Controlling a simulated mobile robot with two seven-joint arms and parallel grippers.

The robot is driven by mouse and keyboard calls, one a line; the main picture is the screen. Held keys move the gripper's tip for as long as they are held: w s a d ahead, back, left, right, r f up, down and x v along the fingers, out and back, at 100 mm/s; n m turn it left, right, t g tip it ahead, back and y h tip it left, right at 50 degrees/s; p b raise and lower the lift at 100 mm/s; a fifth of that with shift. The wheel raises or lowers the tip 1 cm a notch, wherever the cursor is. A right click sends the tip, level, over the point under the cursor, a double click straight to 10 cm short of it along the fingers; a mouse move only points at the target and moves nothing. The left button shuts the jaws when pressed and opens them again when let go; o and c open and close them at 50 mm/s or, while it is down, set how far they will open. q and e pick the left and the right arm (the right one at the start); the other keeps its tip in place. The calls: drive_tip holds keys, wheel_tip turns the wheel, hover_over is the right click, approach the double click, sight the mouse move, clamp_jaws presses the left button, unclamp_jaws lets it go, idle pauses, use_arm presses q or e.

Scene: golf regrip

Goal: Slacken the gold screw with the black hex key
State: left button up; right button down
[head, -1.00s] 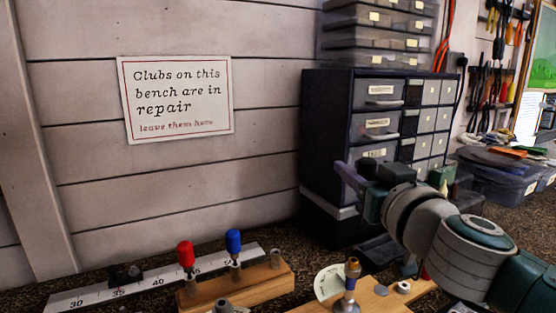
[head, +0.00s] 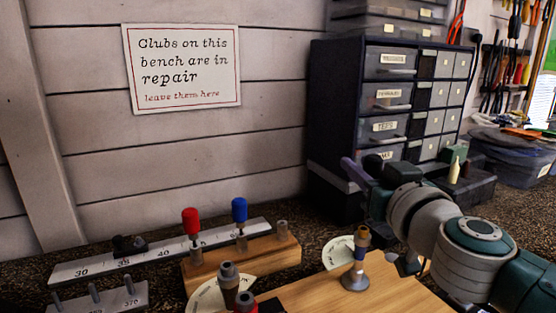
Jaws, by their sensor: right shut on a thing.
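A small upright post (head: 356,275) stands on a light wooden board, with a gold-coloured top (head: 362,235) above a blue band. I take that top for the gold screw, but it is small. My right gripper (head: 362,178) is above and behind the post in the picture, in front of the drawer cabinet. It is shut on a dark thing, mostly hidden, which seems to be the black hex key. A red-handled tool (head: 191,222) and a blue-handled tool (head: 239,211) stand in a wooden block. My left gripper is out of view.
The wooden block (head: 262,258) has an empty holder (head: 282,230) at its right end. A ruler strip (head: 75,269) lies behind it. Grey and red-topped pieces (head: 228,280) stand at the front. The drawer cabinet (head: 340,110) closes off the back right.

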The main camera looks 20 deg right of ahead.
drive_tip(key=shift+f, duration=0.25)
drive_tip(key=shift+r+p, duration=0.1)
drive_tip(key=shift+p, duration=0.55)
idle(1.4)
drive_tip(key=shift+f+b, duration=0.8)
drive_tip(key=shift+f, duration=0.2)
drive_tip(key=c, duration=0.5)
unclamp_jaws()
drive_tip(key=s, duration=0.3)
drive_tip(key=s+a+p, duration=0.1)
drive_tip(key=s, duration=0.5)
drive_tip(key=shift+s+a+r+p, duration=0.1)
drive_tip(key=shift+s+a+p, duration=0.25)
drive_tip(key=shift+a+p, duration=0.05)
